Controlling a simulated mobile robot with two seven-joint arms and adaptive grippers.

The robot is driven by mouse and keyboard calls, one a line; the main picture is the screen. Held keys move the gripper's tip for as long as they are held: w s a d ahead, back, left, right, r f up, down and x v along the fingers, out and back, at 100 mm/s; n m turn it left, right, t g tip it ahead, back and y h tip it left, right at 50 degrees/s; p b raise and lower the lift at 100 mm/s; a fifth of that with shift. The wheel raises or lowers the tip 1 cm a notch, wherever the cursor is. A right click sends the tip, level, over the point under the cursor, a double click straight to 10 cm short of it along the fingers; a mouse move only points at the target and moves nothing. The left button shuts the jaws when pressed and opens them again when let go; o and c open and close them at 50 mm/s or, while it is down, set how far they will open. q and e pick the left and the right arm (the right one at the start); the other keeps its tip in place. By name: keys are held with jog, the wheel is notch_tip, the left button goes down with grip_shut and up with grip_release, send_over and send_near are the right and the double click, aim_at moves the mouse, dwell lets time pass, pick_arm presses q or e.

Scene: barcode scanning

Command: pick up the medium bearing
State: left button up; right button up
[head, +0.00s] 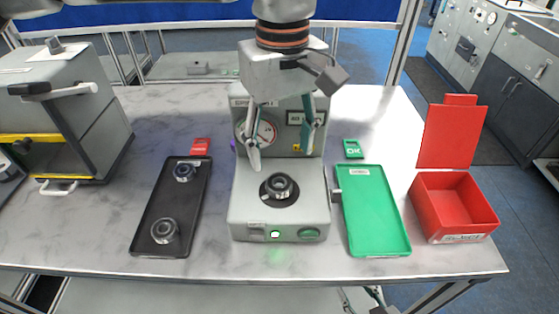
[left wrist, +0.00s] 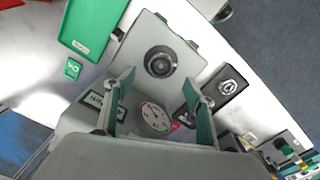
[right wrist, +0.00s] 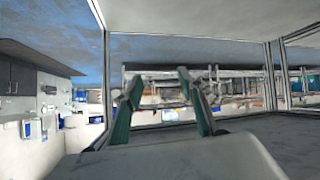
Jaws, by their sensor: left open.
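A metal bearing (head: 280,184) sits on the black round seat of the grey test machine (head: 247,209); it also shows in the left wrist view (left wrist: 160,63). Two other bearings lie on the black tray (head: 187,208): a smaller one (head: 184,171) at the far end and a larger one (head: 164,230) at the near end. The bearing on the machine looks in between in size. My left gripper (head: 281,152) is open and empty, pointing down above and slightly behind the machine's bearing. My right gripper (right wrist: 158,82) is open and empty, away from the bearings.
A green tray (head: 373,210) lies empty right of the machine, with a green OK tag (head: 353,148) behind it. An open red box (head: 453,207) stands farther right. A red tag (head: 200,146) lies behind the black tray. A grey cabinet (head: 75,110) stands at the left.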

aim_at(279, 184)
pick_arm(q)
jog(key=shift+w+f, duration=0.1)
jog(key=shift+f, duration=0.25)
jog(key=shift+s+f, duration=0.25)
jog(key=shift+f, duration=0.95)
jog(key=shift+w+a+f, duration=0.1)
jog(key=shift+w+f, duration=0.05)
jog(key=shift+f, duration=1.05)
jog(key=shift+w+a+f, duration=0.1)
jog(key=shift+f, duration=1.05)
jog(key=c, duration=1.3)
